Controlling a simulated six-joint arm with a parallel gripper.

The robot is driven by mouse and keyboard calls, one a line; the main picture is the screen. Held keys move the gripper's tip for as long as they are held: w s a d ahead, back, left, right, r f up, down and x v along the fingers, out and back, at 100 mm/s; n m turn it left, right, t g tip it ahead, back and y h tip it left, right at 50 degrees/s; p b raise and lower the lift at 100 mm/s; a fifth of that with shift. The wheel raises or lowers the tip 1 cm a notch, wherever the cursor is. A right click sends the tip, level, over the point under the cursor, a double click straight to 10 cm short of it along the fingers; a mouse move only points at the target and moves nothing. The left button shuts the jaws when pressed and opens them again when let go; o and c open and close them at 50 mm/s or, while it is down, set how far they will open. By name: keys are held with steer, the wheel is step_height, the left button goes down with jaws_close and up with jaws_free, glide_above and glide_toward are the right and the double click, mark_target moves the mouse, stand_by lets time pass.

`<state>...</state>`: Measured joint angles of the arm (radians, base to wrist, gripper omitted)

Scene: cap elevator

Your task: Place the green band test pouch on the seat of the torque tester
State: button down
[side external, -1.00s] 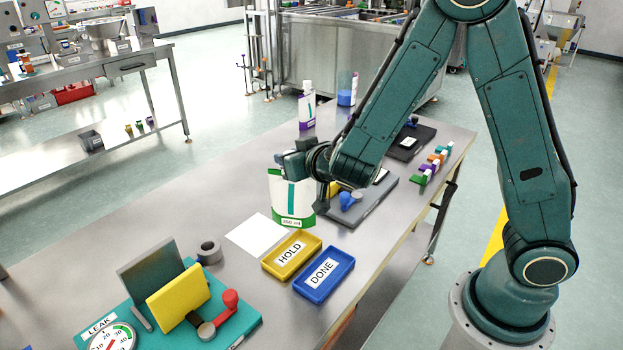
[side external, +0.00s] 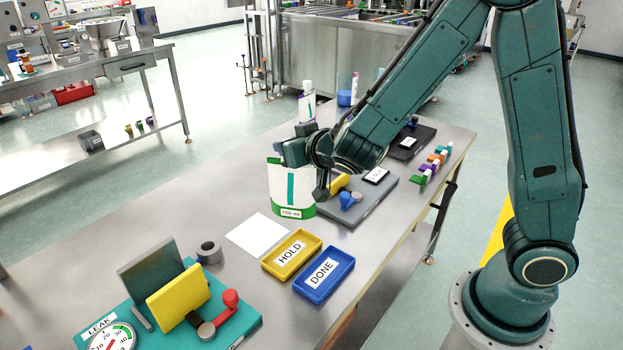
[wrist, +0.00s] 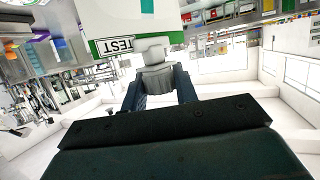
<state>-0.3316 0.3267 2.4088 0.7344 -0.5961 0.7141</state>
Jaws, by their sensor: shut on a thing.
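The white pouch with a green band (side external: 291,188) hangs upright from my gripper (side external: 297,148), a teal stripe and a "250 ml" label on its face. My gripper is shut at its top edge. In the wrist view the pouch (wrist: 118,22) shows a "TEST" label and green band, with a pale grey piece between the fingers (wrist: 158,78). A grey base plate (side external: 372,208) with a blue lever and a yellow part, probably the torque tester, lies just right of and behind the pouch. The pouch and arm partly hide it, and its seat is not clear.
In front are a white sheet (side external: 257,235), a yellow HOLD tray (side external: 268,264) and a blue DONE tray (side external: 302,290). A teal leak tester (side external: 247,322) stands at the front left. A black device (side external: 425,133) and several coloured blocks (side external: 430,165) sit farther back.

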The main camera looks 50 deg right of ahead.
steer(key=shift+r, duration=3.1)
steer(key=shift+w+d+f+n+y, duration=1.2)
steer(key=shift+w+d+y, duration=0.2)
steer(key=shift+w, duration=2)
steer(key=shift+w+d+f+n+y, duration=1.15)
steer(key=shift+w+d+y, duration=0.2)
steer(key=shift+w, duration=2)
steer(key=s+d+r+n+g+y, duration=0.2)
steer(key=s+d+n+y, duration=0.15)
steer(key=d, duration=0.45)
steer(key=s+d+r+n+g+y, duration=0.25)
steer(key=d+n+y, duration=0.2)
steer(key=d, duration=0.25)
steer(key=shift+t+y, duration=0.35)
steer(key=shift+s+d+f, duration=0.1)
steer(key=shift+s+f, duration=0.1)
steer(key=shift+f, duration=0.65)
steer(key=shift+s+d+f, duration=0.1)
steer(key=shift+s+f, duration=0.1)
steer(key=shift+f, duration=0.6)
steer(key=shift+s+d+f, duration=0.1)
steer(key=shift+s+f, duration=0.1)
steer(key=shift+f, duration=0.65)
